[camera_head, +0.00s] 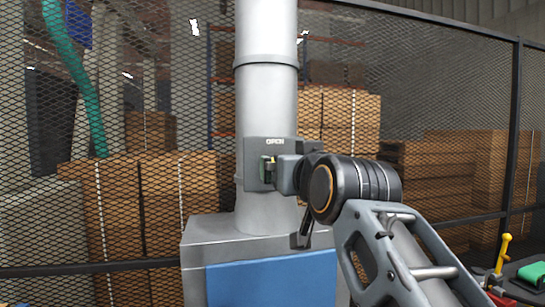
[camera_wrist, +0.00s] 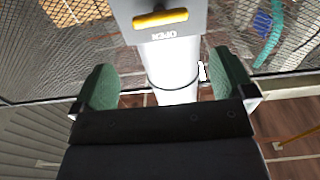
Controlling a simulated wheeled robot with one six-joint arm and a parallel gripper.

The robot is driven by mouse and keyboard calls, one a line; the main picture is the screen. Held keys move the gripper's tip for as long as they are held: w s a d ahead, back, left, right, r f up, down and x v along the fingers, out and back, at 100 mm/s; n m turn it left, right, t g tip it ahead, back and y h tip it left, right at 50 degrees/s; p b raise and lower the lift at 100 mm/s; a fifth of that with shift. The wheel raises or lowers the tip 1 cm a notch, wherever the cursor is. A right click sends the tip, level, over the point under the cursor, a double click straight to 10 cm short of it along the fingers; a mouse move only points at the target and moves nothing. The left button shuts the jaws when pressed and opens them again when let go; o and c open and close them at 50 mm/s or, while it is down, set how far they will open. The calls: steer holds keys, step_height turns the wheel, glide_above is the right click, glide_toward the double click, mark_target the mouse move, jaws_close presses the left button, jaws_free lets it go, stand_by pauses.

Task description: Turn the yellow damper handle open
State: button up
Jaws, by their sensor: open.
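The damper is a grey plate marked OPEN (camera_head: 254,150) on an upright grey pipe (camera_head: 267,100). Its yellow handle (camera_wrist: 160,18) shows as a short bar in the wrist view, near the top edge. The bar lies crosswise to the pipe, parallel to the OPEN lettering, which is upside down there. In the head view my gripper hides most of the handle. My gripper (camera_head: 269,170) is in front of the plate. Its green-padded fingers (camera_wrist: 163,62) are wide apart and empty in the wrist view. The handle appears beyond the fingertips; contact is not visible.
The pipe rises from a grey and blue cabinet (camera_head: 205,247). Black mesh fencing (camera_head: 420,60) stands behind, with stacked brown boxes (camera_head: 145,190) beyond it. A yellow-knobbed lever (camera_head: 503,252) and a green and red item (camera_head: 530,275) are at the lower right.

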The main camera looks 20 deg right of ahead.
steer(key=w+p, duration=0.1)
steer(key=w, duration=0.2)
steer(key=w+d+p, duration=0.1)
steer(key=w, duration=0.3)
steer(key=w+d+p, duration=0.1)
steer(key=w, duration=0.3)
steer(key=shift+d, duration=0.1)
steer(key=c, duration=0.7)
